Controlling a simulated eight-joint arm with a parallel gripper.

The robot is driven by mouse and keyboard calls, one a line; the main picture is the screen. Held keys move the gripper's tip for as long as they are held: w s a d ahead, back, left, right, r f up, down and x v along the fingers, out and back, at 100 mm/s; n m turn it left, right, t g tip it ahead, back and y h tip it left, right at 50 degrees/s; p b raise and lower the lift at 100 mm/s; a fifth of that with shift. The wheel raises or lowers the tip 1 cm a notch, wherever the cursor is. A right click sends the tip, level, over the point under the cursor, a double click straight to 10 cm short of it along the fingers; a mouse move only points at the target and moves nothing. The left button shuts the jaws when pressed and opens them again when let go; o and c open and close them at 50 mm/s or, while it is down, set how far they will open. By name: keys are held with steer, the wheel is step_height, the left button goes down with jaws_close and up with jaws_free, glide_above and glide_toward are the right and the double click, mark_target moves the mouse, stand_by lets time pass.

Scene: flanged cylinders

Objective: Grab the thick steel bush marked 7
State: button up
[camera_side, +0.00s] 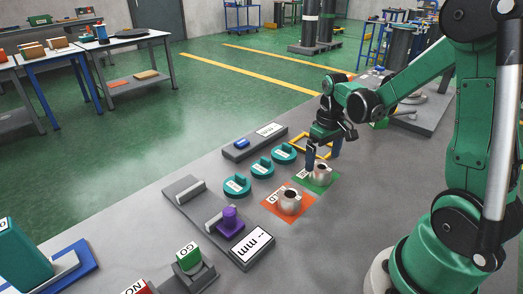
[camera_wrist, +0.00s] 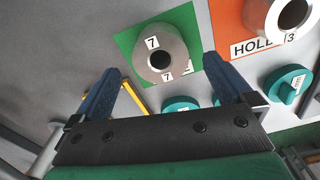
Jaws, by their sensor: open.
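The steel bush marked 7 (camera_wrist: 172,45) is a grey metal cylinder with a dark centre hole and a white label reading 7. It stands on a green square (camera_wrist: 125,42) in the wrist view, and also shows on the green square in the side view (camera_side: 321,172). My gripper (camera_wrist: 162,72) is open, with its two blue fingers apart on either side of the bush's lower part in the wrist view. In the side view my gripper (camera_side: 323,152) is at the bush, one finger at its left and one behind. I cannot tell whether the fingers touch it.
A second flanged steel cylinder (camera_side: 290,201) stands on an orange square (camera_side: 270,203) marked HOLD. Several teal knobs (camera_side: 237,185) stand in a row nearby. A yellow frame (camera_side: 325,139) lies behind the green square. A purple part (camera_side: 230,219) sits on a grey fixture.

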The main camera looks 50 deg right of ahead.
mark_target(321, 170)
steer(key=shift+f, duration=2.2)
jaws_close()
